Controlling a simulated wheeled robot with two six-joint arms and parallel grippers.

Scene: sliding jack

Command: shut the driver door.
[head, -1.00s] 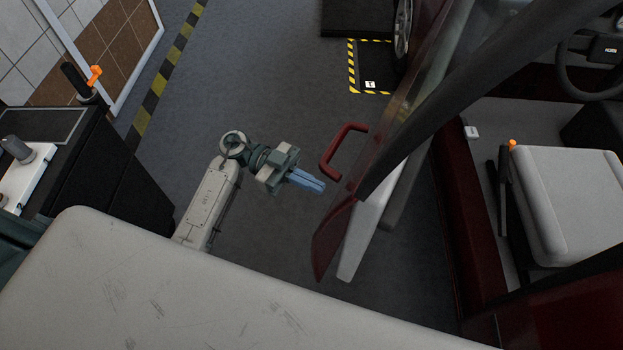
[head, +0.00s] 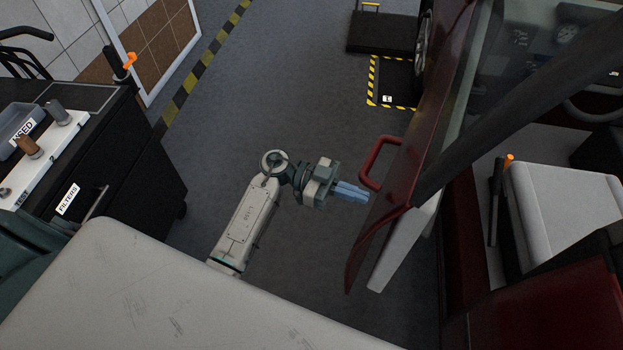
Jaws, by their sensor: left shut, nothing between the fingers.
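The dark red driver door (head: 408,185) stands open at the right of the head view, its outer side toward my left arm. A red loop handle (head: 371,161) sticks out from its outer face. My left gripper (head: 366,195) is shut and empty, its blue fingers pointing right. The fingertips are just below the handle and close to the door panel; I cannot tell whether they touch it. The car body with a light seat (head: 570,215) lies beyond the door. My right gripper is not in view.
A black cabinet (head: 135,170) labelled FILTERS stands at the left with tools on top. A yellow-black marked floor area (head: 390,82) and a black case (head: 383,33) lie at the back. The grey floor between cabinet and door is clear.

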